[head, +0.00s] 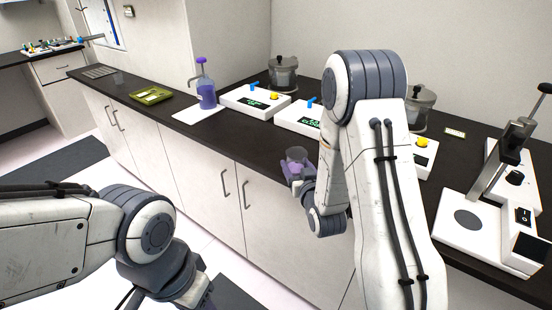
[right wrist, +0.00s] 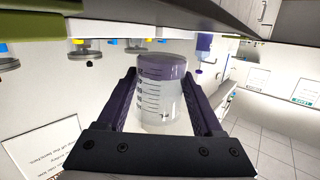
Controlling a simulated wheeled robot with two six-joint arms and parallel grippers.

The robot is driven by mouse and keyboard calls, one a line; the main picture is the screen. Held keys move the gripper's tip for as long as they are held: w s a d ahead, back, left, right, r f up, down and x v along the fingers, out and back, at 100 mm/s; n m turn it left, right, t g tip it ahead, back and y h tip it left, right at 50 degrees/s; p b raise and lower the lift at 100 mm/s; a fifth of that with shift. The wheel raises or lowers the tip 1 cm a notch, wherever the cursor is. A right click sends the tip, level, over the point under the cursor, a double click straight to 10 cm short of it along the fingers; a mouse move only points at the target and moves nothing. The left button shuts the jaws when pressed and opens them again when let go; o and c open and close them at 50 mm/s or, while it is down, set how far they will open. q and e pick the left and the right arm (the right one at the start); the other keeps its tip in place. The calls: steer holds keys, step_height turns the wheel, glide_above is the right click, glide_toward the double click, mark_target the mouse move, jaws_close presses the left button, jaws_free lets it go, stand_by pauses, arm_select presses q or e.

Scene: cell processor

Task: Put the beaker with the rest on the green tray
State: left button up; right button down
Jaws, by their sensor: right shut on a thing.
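The clear graduated beaker (head: 296,156) holds a little purple liquid. My right gripper (head: 297,174) is shut on it, in front of the counter's front edge. In the right wrist view the beaker (right wrist: 160,95) stands between the two dark fingers, and the picture is upside down, so the beaker is about upright. The green tray (head: 152,95) lies on the counter, to the left and farther along; what lies in it is too small to tell. My left gripper (head: 198,292) is at the bottom edge, partly cut off, and empty floor is around it.
The dark counter (head: 180,112) runs along the wall.

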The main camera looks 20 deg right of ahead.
steer(key=d+r+m+h+b, duration=0.1)
steer(key=d+r, duration=0.2)
steer(key=d, duration=0.4)
steer(key=d+r+m+h+b, duration=0.1)
steer(key=d+r+h+b, duration=0.15)
steer(key=d, duration=0.45)
steer(key=shift+g, duration=0.3)
steer(key=w+a+f, duration=0.2)
steer(key=a, duration=0.1)
steer(key=w+a+f+p, duration=0.1)
steer(key=w+a+f, duration=0.1)
steer(key=a, duration=0.1)
steer(key=w+a+f+p, duration=0.1)
steer(key=w+a+f, duration=0.1)
steer(key=a, duration=0.1)
steer(key=shift+w, duration=0.1)
step_height(320, 180, down, 4)
steer(key=shift+f, duration=0.2)
steer(key=shift+c, duration=0.2)
jaws_free()
